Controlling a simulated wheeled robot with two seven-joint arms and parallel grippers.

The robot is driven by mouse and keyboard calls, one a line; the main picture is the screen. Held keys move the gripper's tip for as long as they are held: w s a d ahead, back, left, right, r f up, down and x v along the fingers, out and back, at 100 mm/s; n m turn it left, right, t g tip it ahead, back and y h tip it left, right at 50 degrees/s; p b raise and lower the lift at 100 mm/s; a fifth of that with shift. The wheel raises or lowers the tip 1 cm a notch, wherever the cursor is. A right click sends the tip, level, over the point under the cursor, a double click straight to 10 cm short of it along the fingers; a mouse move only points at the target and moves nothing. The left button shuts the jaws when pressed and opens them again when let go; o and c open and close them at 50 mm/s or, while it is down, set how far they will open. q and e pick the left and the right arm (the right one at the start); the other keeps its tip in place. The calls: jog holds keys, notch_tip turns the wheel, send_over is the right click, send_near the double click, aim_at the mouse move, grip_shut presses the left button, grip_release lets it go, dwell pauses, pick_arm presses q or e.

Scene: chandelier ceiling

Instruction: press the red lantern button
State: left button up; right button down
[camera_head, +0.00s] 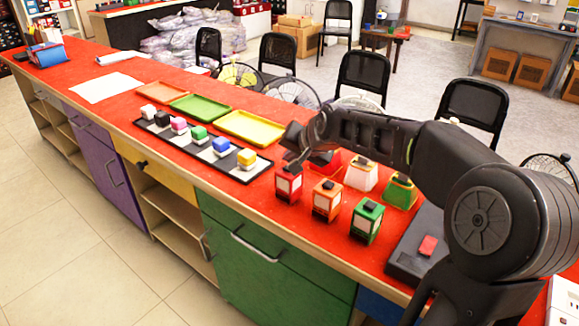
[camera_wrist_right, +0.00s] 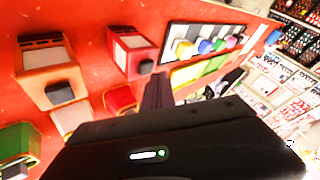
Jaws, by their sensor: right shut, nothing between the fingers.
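A red lantern (camera_head: 289,185) with white panels and a dark button on top stands on the red counter, at the left of the front row. It also shows in the right wrist view (camera_wrist_right: 125,50), with its dark button (camera_wrist_right: 146,67). My right gripper (camera_head: 294,162) is shut and empty, its tips right at the top of this lantern. In the right wrist view the fingers (camera_wrist_right: 157,90) are beside the button; whether they touch it I cannot tell. A second red lantern-like piece (camera_head: 326,160) stands behind, partly hidden by my arm. My left gripper is not in view.
An orange lantern (camera_head: 327,200) and a green lantern (camera_head: 366,222) stand to the right. Behind are a white one (camera_head: 361,174) and a green-yellow one (camera_head: 400,192). A dark tray (camera_head: 262,167) of colored cubes lies left. Chairs stand beyond the counter.

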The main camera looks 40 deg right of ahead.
jog(key=shift+f, duration=0.4)
jog(key=shift+f+b, duration=0.3)
jog(key=shift+b, duration=0.2)
jog(key=shift+r, duration=0.15)
jog(key=shift+r+p, duration=0.55)
jog(key=shift+r, duration=0.05)
notch_tip(320, 180, up, 6)
jog(key=p, duration=0.4)
dwell(0.4)
dwell(0.5)
